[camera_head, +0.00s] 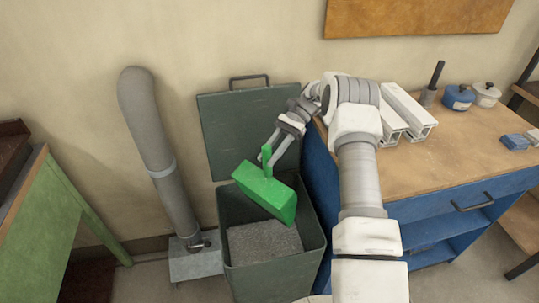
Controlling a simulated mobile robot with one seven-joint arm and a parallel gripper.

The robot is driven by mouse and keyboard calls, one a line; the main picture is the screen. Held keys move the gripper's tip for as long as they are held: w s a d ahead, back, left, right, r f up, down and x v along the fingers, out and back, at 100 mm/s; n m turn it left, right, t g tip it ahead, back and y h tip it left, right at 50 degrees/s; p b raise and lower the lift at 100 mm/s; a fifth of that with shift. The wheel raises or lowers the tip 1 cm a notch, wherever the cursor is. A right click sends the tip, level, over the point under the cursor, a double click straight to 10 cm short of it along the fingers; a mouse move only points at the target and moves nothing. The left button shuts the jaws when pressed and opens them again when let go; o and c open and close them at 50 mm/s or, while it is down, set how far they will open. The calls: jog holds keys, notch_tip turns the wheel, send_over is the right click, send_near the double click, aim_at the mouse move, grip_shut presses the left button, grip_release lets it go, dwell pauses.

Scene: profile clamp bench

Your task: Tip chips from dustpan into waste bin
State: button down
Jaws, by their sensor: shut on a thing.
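A green dustpan (266,192) is held by its upright handle in my gripper (268,154), which is shut on it. The pan is above the opening of the waste bin (275,278) and tilted, its right end lower than its left. The dark green-grey bin stands on the floor with its lid (238,130) raised against the wall. Grey chips (264,242) show inside the bin. The inside of the dustpan faces away, so I cannot tell whether chips are in it.
A blue workbench (440,165) with a wooden top stands right of the bin, carrying white profiles (408,110) and pots (458,97). A grey duct pipe (160,150) rises left of the bin. A green-sided bench (48,215) is at far left.

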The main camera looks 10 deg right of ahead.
notch_tip(320, 180, up, 2)
jog(key=shift+r+p, duration=0.2)
jog(key=shift+p, duration=0.4)
notch_tip(320, 180, down, 3)
jog(key=shift+r+b, duration=0.2)
jog(key=shift+b, duration=0.55)
notch_tip(320, 180, up, 3)
jog(key=shift+f+p, duration=0.15)
jog(key=shift+p, duration=0.9)
jog(key=shift+f+b, duration=0.65)
jog(key=shift+f, duration=0.8)
jog(key=shift+r, duration=0.15)
